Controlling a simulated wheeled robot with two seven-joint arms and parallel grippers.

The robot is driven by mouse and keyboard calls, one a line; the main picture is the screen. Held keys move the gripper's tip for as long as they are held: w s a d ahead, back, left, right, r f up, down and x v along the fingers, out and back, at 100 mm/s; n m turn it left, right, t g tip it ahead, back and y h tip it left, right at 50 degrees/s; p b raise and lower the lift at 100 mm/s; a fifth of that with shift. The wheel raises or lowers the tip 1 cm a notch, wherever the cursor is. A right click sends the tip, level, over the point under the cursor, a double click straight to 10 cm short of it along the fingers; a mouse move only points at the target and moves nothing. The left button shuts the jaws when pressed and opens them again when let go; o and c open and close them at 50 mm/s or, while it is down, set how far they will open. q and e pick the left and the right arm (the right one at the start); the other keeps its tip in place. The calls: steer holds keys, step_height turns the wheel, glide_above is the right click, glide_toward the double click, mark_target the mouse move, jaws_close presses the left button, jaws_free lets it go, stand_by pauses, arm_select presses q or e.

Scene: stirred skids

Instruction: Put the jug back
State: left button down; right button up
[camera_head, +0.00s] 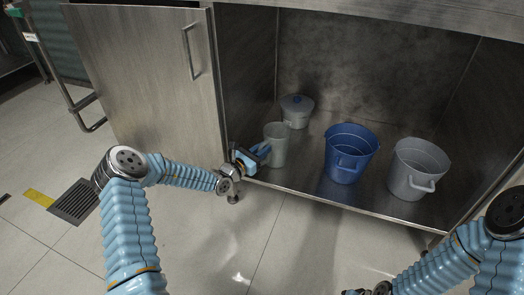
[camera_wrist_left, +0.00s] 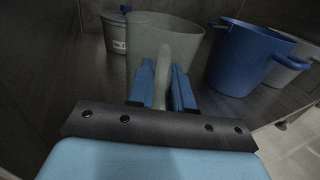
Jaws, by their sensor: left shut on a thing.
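The jug (camera_head: 277,143) is pale grey-green and stands upright inside the open cabinet, near its left front edge. My left gripper (camera_head: 262,152) reaches in from the left and is shut on the jug's handle. In the left wrist view the two blue fingers (camera_wrist_left: 162,88) sit on either side of the handle, with the jug body (camera_wrist_left: 165,38) just beyond. I cannot tell whether the jug's base touches the cabinet floor. My right arm shows at the lower right of the head view, but its fingertips cannot be made out.
A blue bucket (camera_head: 350,152) and a grey bucket (camera_head: 417,168) stand to the right of the jug on the cabinet floor. The cabinet door (camera_head: 150,75) is open at the left.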

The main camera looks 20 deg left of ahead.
arm_select(q)
steer(key=shift+f, duration=0.15)
steer(key=c, duration=1)
jaws_free()
